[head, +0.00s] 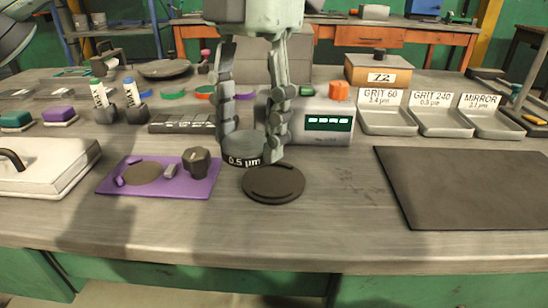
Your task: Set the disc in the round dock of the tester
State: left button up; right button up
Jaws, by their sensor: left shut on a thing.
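My left gripper (251,146) comes down from the top middle, fingers pointing down. It is shut on a grey disc (241,149) with a dark rim band marked "0.5 µm". The disc looks about level, just above or at the bench; I cannot tell if it touches. A grey tester (311,135) with a green lit display and an orange knob stands behind and to the right, partly hidden by the fingers. A dark round piece (273,184) with a curved groove lies just in front of the disc; I cannot tell whether it is the dock. My right gripper is out of view.
A purple plate (134,190) with a dark round patch and black knob lies to the left. A dark mat (470,187) lies at right, grey labelled trays (387,124) behind it. A white-grey block (45,172) is far left. The front bench strip is clear.

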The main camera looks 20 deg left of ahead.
pick_arm(q)
send_over(273, 180)
notch_tip(273, 180, down, 3)
jog(key=shift+s+r, duration=0.15)
jog(key=shift+r, duration=0.05)
jog(key=shift+w+f, duration=0.3)
jog(key=shift+f, duration=1.9)
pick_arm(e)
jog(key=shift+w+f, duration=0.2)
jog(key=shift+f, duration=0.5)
pick_arm(q)
jog(key=shift+f, duration=0.15)
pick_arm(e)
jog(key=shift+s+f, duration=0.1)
pick_arm(q)
jog(key=shift+s+f, duration=0.1)
jog(key=shift+f, duration=0.1)
jog(key=o, duration=1.5)
jog(key=shift+f, duration=0.1)
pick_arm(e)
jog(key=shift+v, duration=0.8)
